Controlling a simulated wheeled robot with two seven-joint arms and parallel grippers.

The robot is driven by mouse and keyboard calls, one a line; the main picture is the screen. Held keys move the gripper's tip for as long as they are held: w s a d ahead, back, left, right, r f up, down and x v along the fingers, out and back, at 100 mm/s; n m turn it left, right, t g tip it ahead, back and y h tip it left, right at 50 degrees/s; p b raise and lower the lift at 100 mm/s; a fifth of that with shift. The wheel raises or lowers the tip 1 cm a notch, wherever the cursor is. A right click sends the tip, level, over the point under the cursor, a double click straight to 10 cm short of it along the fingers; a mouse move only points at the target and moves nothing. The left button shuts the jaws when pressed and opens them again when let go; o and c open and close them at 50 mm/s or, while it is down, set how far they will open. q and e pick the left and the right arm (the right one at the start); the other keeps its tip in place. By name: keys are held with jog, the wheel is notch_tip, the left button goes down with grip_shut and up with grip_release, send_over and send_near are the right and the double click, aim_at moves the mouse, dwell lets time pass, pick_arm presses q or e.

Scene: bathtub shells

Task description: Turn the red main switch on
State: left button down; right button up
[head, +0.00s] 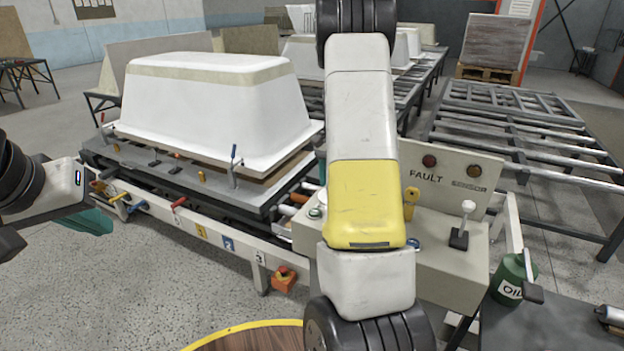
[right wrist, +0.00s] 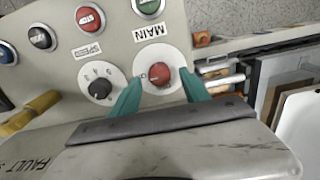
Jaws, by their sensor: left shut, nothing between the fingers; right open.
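The red main switch (right wrist: 160,75) is a round red knob on a white disc beside the MAIN label, which appears upside down in the right wrist view. My right gripper (right wrist: 162,82) is open, with one teal finger on each side of the knob; whether they touch it I cannot tell. The knob's setting is not clear to me. In the head view my right arm hides the switch and the right gripper. The control box (head: 455,265) shows on both sides of that arm. My left gripper (head: 98,221) is shut and empty at the left, beside the frame.
Near the switch are a black speed dial (right wrist: 100,89), a red stop button (right wrist: 89,19) and a green button (right wrist: 148,5). A white tub shell (head: 210,105) lies behind.

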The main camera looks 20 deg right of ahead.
notch_tip(320, 180, up, 6)
jog(key=shift+f, duration=0.1)
dwell(0.5)
jog(key=s+a+r+n+t+y, duration=0.1)
jog(key=s+a+r+n+t, duration=0.15)
jog(key=s+a+r, duration=0.4)
jog(key=s+a+r+n+t, duration=0.2)
jog(key=s+a+r+n, duration=0.1)
jog(key=s+a, duration=0.5)
jog(key=s+a+r+n+t+y, duration=0.1)
jog(key=s+a+r+n, duration=0.3)
jog(key=s+a, duration=0.3)
jog(key=s+n, duration=0.1)
jog(key=s, duration=0.3)
jog(key=shift+a+r+t, duration=0.15)
jog(key=shift+a+t, duration=0.2)
